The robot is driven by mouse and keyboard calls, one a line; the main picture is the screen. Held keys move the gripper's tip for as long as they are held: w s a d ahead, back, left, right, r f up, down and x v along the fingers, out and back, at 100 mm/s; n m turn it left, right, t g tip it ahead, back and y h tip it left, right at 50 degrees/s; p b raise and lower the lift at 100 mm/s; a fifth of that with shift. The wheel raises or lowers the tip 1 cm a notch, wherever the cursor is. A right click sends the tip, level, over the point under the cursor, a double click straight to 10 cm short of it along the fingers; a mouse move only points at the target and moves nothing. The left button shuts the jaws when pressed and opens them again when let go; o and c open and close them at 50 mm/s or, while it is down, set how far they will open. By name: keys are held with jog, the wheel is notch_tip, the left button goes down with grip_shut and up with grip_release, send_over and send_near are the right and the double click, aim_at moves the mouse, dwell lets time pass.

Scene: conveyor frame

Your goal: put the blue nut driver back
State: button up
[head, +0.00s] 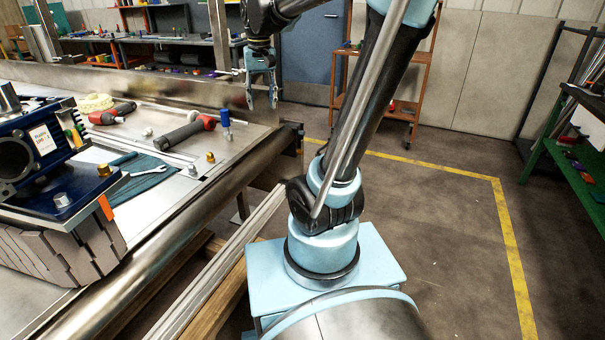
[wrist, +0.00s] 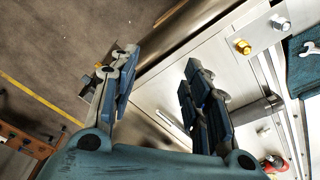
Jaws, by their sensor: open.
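A blue-handled tool, which looks like the blue nut driver (head: 226,121), stands upright near the right end of the metal conveyor bed in the head view. My gripper (head: 262,103) hangs fingers-down to the right of it and higher, apart from it. In the wrist view my gripper (wrist: 161,64) has its two fingers spread, with nothing held between them. I cannot make out the driver there; the right finger hides part of the bed.
A grey cylindrical tool (head: 180,136) with a red end lies left of the driver. A brass bolt (head: 211,157) and a wrench on a teal cloth (head: 143,180) are nearer. A blue machine block (head: 35,150) stands at left.

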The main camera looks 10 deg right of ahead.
jog(key=s+d+f, duration=0.4)
jog(key=s+f, duration=0.5)
jog(key=s+d+f+t, duration=0.1)
jog(key=s+d+f, duration=0.4)
jog(key=s+f, duration=0.3)
jog(key=shift+s+f, duration=0.35)
jog(key=shift+s, duration=0.55)
